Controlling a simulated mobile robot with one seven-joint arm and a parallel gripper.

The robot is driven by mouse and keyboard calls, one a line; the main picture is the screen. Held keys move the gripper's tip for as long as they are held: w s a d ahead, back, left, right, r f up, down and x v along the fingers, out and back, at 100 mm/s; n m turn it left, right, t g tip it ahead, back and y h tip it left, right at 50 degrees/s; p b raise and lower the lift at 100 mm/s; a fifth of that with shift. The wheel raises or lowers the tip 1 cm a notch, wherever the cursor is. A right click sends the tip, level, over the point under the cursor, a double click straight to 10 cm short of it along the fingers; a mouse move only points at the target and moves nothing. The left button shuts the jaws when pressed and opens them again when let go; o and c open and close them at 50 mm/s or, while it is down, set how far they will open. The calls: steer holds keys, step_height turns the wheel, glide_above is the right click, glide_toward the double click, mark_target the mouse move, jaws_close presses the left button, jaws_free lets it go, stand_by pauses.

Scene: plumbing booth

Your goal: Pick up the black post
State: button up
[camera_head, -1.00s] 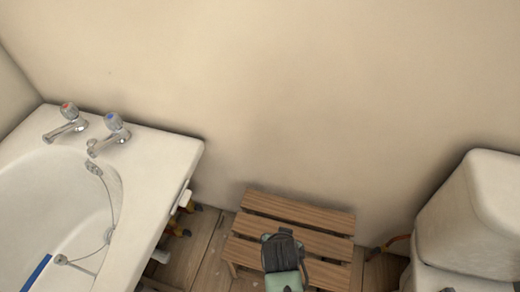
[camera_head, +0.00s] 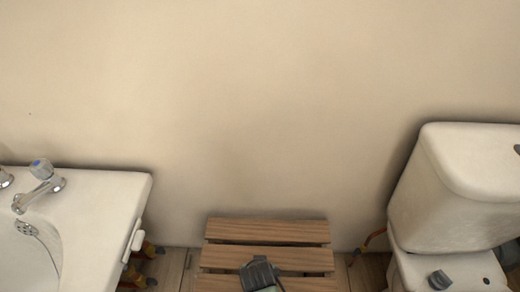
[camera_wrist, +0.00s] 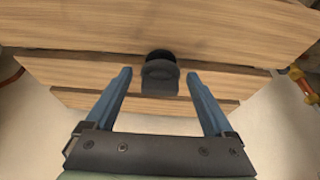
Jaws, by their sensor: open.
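The black post (camera_wrist: 160,76) is a short dark piece with a rounded top on the slatted wooden stool (camera_wrist: 80,70). In the wrist view it shows between the blue fingers of my gripper (camera_wrist: 160,100), with a gap on either side. My gripper is open and empty, and its fingertips point toward the stool. In the head view the dark end of my arm is over the stool (camera_head: 267,230), low in the picture. I cannot make out the post apart from it there.
A white basin or bath (camera_head: 100,220) with taps (camera_head: 40,185) stands at the left. A white toilet cistern (camera_head: 440,190) stands at the right, with a small dark grey piece (camera_head: 439,280) below it. The beige wall behind the stool is clear.

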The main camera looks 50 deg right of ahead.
steer(key=shift+w+d+f, duration=0.2)
steer(key=shift+d+f, duration=0.05)
steer(key=shift+f, duration=0.4)
steer(key=c, duration=1.3)
steer(key=shift+r, duration=0.1)
steer(key=shift+c, duration=0.3)
